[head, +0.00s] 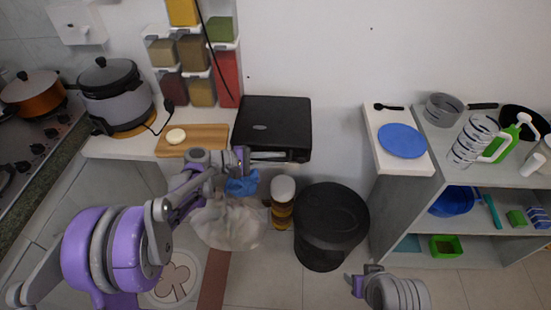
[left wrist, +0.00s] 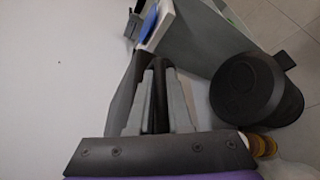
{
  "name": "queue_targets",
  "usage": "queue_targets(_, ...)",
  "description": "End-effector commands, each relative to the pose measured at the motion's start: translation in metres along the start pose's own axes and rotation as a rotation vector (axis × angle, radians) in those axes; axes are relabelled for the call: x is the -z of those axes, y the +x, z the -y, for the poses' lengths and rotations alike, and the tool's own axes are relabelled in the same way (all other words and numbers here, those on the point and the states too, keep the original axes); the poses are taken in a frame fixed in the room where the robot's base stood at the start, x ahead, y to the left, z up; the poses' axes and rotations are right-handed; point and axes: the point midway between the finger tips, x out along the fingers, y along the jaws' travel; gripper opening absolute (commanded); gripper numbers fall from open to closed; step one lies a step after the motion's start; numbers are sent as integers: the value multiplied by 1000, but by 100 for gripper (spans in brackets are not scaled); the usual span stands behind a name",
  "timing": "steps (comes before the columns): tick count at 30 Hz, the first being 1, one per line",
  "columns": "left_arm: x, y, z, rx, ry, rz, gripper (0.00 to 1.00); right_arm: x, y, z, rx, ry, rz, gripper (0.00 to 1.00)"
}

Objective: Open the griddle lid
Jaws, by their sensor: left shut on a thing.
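The black griddle (head: 273,122) sits at the right end of the counter against the wall. Its lid lies over the body, and a pale strip shows at its front edge; I cannot tell whether the lid is slightly raised. My left gripper (head: 245,158) is at the griddle's front left corner. In the left wrist view its two grey fingers (left wrist: 160,103) are shut on a dark part, seemingly of the griddle's lid. The exact grip spot is hidden in the head view. My right gripper (head: 355,285) hangs low over the floor, apart from the griddle, its jaws unclear.
A cutting board (head: 192,139) with a pale round piece lies left of the griddle. Spice dispensers (head: 193,55) hang behind it. A black bin (head: 330,225) stands below, beside a yellow-brown jar (head: 283,205). A shelf unit (head: 450,165) stands at right.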

Motion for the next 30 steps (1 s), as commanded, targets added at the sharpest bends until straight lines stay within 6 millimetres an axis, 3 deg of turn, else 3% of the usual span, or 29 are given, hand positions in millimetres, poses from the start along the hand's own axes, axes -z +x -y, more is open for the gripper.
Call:
queue_targets(11, -8, -4, -17, 20, -50, -1, 0, 6, -9, 0, 0, 0, -4, 50)
queue_targets(22, -33, -13, -89, 118, -279, -2, 0, 33, -43, 0, 0, 0, -23, 50)
queue_targets(30, -38, -15, -140, 190, -446, -3, 0, 51, -62, 0, 0, 0, -38, 50)
